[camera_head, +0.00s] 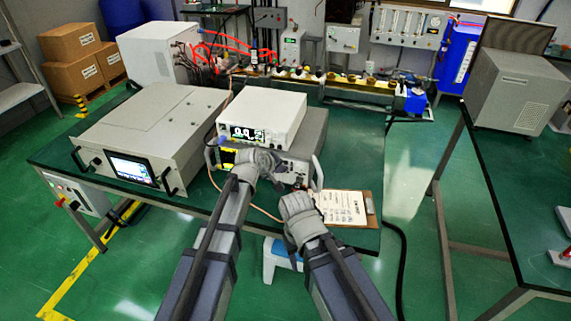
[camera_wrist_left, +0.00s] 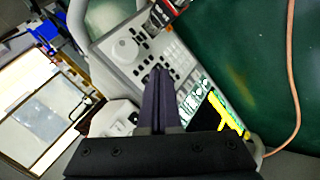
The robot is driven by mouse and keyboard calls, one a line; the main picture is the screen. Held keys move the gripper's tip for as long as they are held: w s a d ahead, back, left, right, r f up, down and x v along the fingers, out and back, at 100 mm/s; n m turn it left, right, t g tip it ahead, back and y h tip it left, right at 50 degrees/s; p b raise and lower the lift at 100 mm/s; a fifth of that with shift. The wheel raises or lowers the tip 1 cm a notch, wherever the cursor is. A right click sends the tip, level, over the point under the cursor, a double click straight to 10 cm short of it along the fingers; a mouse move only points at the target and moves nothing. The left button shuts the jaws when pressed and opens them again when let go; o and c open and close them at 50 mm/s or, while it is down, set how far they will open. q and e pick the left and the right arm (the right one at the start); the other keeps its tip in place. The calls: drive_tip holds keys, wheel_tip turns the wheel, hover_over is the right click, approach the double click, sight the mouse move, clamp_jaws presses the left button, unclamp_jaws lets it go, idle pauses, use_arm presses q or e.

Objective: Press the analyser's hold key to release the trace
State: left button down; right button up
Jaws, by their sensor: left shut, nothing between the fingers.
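The analyser (camera_head: 309,130) is the grey unit on the bench under a white instrument. Its screen, with a yellow trace, shows at its left front (camera_head: 227,156). In the left wrist view the analyser's panel (camera_wrist_left: 118,72) lies tilted, with a round knob (camera_wrist_left: 126,50), rows of small keys and the screen (camera_wrist_left: 226,112). My left gripper (camera_head: 268,163) is in front of this panel and hides part of it. In the left wrist view its shut, empty fingers (camera_wrist_left: 160,75) point at the keys beside the screen. I cannot tell whether they touch, or which key is the hold key. My right gripper (camera_head: 297,203) is lower right, its fingers unclear.
The white instrument (camera_head: 262,112) with a lit display sits on the analyser. A large grey rack unit (camera_head: 150,135) stands to the left. A clipboard (camera_head: 345,207) lies at the right front. A copper-coloured cable (camera_head: 213,178) runs past the analyser's left side.

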use_arm(q)
drive_tip(key=shift+w, duration=0.1)
idle(0.7)
drive_tip(key=shift+w+d, duration=0.15)
drive_tip(key=shift+w, duration=0.2)
drive_tip(key=shift+w+d, duration=0.1)
drive_tip(key=shift+w, duration=0.2)
idle(0.7)
idle(0.4)
drive_tip(key=shift+s+a, duration=0.25)
drive_tip(key=shift+s, duration=0.5)
drive_tip(key=s, duration=0.1)
drive_tip(key=s+a, duration=0.1)
drive_tip(key=s, duration=0.2)
drive_tip(key=shift+s+a, duration=0.3)
drive_tip(key=shift+s, duration=0.05)
idle(0.6)
